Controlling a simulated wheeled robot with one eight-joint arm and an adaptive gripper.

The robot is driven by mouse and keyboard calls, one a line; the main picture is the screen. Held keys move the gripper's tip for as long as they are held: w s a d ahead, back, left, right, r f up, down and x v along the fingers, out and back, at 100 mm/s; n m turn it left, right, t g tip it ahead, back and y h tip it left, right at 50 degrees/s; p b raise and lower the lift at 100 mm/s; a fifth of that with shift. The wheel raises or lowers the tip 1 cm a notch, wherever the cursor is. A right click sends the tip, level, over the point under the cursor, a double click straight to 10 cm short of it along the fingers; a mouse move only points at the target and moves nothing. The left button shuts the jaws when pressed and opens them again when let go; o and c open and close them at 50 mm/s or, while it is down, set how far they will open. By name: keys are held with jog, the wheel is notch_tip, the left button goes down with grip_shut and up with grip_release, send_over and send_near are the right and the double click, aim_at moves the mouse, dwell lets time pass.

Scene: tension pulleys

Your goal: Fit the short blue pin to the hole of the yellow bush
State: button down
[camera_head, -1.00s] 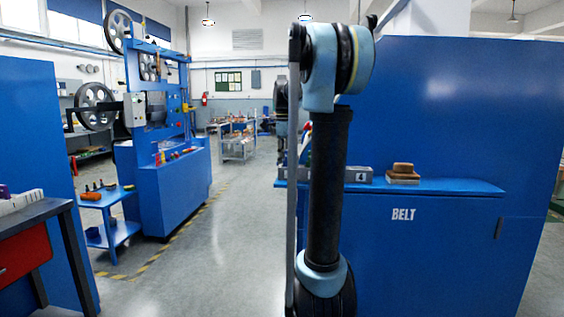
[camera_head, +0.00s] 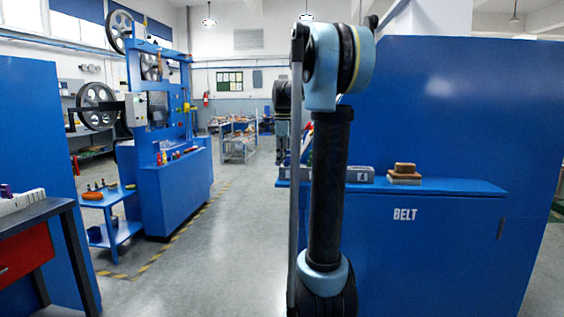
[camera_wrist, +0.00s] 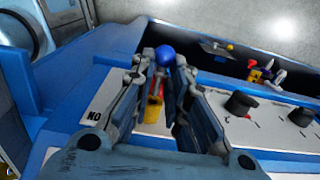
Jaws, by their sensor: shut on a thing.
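In the wrist view, my gripper (camera_wrist: 160,68) has its two fingers close around a short pin with a round blue head (camera_wrist: 165,54). The blue head shows between the fingertips. The rest of the pin is mostly hidden by the fingers. A yellow piece (camera_wrist: 153,109), possibly the yellow bush, shows between the fingers over the pale panel, with a red part (camera_wrist: 157,83) just above it in the picture. I cannot tell whether the pin touches it, and no hole shows. In the head view, my gripper (camera_head: 283,142) is small and partly hidden behind my arm.
A pale panel (camera_wrist: 257,131) with black knobs (camera_wrist: 240,103) lies below and right of my gripper. Beyond it, a blue-edged recess holds small coloured parts (camera_wrist: 265,72). In the head view, a blue BELT cabinet (camera_head: 440,245) stands right, with blocks (camera_head: 404,174) on its ledge.

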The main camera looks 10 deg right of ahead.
jog(key=a, duration=0.1)
jog(key=w+a, duration=0.1)
jog(key=a, duration=0.1)
jog(key=shift+a, duration=0.1)
dwell(0.4)
